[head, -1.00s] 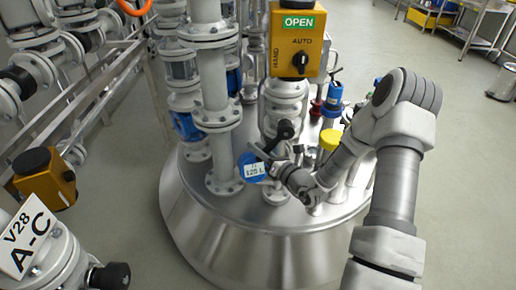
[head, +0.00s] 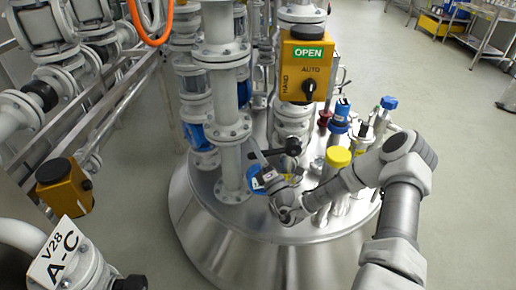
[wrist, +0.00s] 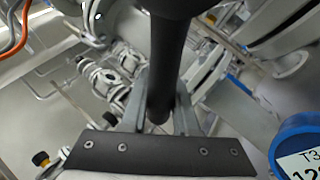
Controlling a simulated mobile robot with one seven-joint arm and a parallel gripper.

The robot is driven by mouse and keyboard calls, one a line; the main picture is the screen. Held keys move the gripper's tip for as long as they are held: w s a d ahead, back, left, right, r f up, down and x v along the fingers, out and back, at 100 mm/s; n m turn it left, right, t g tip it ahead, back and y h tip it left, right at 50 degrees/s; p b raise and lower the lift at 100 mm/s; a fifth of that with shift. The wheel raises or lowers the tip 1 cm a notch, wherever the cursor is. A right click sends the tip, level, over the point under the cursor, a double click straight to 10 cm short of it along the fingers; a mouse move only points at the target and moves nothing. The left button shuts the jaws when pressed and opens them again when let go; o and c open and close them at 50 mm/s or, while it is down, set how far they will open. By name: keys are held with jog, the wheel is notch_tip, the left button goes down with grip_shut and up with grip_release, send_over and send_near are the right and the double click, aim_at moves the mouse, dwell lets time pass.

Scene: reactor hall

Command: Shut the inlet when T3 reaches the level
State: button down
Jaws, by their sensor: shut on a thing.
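My gripper (wrist: 165,115) is shut on a black bar-like handle (wrist: 172,60), which runs down between its fingers in the wrist view. In the head view my gripper (head: 268,170) is low over the tank lid, beside a black handle (head: 291,147) under the yellow valve box. That box (head: 308,65) shows a green OPEN sign (head: 308,53) and a black HAND/AUTO knob (head: 308,88). My gripper partly hides the blue display (head: 255,184) in the head view.
The steel tank (head: 225,215) carries upright pipes and a yellow-capped fitting (head: 338,157) close to my arm. A second yellow box (head: 63,186) and a V28 A-C label (head: 56,252) are at the left. Clear floor (head: 440,110) lies to the right.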

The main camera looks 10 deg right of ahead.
jog(key=shift+r+m+t+h+p, duration=0.9)
jog(key=shift+r+m+t, duration=0.2)
jog(key=shift+r+m, duration=0.85)
jog(key=shift+f, duration=0.2)
jog(key=c, duration=0.7)
grip_release()
jog(key=shift+f, duration=0.1)
jog(key=shift+f, duration=0.15)
jog(key=v, duration=1.7)
jog(key=shift+s+a+p, duration=0.1)
jog(key=shift+s+p, duration=0.1)
jog(key=shift+p, duration=0.1)
